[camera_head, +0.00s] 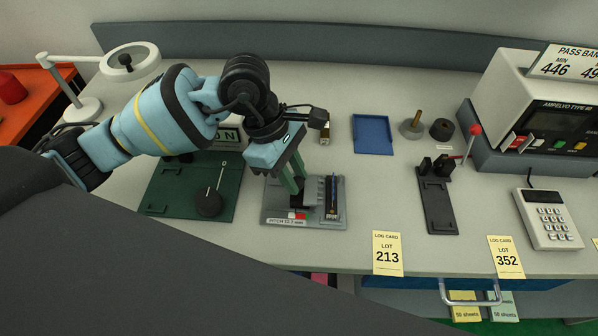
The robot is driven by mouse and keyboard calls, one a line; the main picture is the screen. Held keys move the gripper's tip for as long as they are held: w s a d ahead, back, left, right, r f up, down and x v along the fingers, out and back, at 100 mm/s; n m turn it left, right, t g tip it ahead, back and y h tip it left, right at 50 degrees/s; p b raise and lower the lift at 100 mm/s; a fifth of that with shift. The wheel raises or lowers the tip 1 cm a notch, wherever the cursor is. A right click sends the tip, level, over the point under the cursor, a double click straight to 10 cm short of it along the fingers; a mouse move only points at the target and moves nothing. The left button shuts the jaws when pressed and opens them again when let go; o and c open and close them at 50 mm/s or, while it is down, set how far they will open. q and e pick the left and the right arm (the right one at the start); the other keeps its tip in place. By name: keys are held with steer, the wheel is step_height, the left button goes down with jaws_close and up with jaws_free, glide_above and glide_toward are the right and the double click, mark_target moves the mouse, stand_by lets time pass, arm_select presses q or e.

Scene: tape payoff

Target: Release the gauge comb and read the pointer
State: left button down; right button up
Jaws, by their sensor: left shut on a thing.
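The gauge comb (268,209) is a grey block on the table in front of me, with a label that reads "PITCH 12.7 mm". A small red and white window (298,215) shows at its front edge; I cannot make out the pointer's exact position. A dark upright strip (332,197) stands on its right side. My left gripper (297,188) reaches down from above with its greenish fingers shut on a dark part of the gauge comb. The fingers and wrist hide some of the gauge's back and middle. My right gripper is not in view.
A green plate with a black knob (209,202) lies close at left. A blue tray (373,134) is behind, to the right. A black fixture (437,200), a tester with a red-tipped lever (475,130) and a keypad (548,218) stand at right. Log cards (387,252) hang at the front edge.

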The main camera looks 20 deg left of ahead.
arm_select(q)
steer(key=c, duration=1.2)
jaws_free()
steer(key=shift+c, duration=0.2)
steer(key=v, duration=0.8)
steer(key=shift+f, duration=0.15)
